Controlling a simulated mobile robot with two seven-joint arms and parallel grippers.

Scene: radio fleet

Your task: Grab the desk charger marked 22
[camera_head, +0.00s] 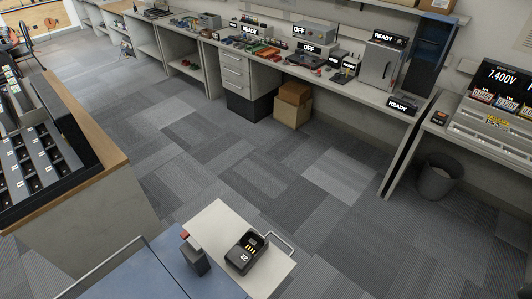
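The desk charger marked 22 (242,257) is a small black unit with a white "22" label on its front and yellowish contacts in its open slot. It sits at an angle on a white board (222,219) at the bottom centre of the head view. A dark upright block (197,260) with a red part at its top stands to the left of the charger, apart from it. I cannot tell what this block is. Neither of my grippers shows in this view, and nothing is seen touching the charger.
Blue panels (145,275) and a metal rail lie left of the white board. A wood-edged counter (110,157) with a slotted black rack (35,160) stands at the left. A long workbench (345,85) with equipment runs along the back. A bin (437,183) stands right. The carpet between is clear.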

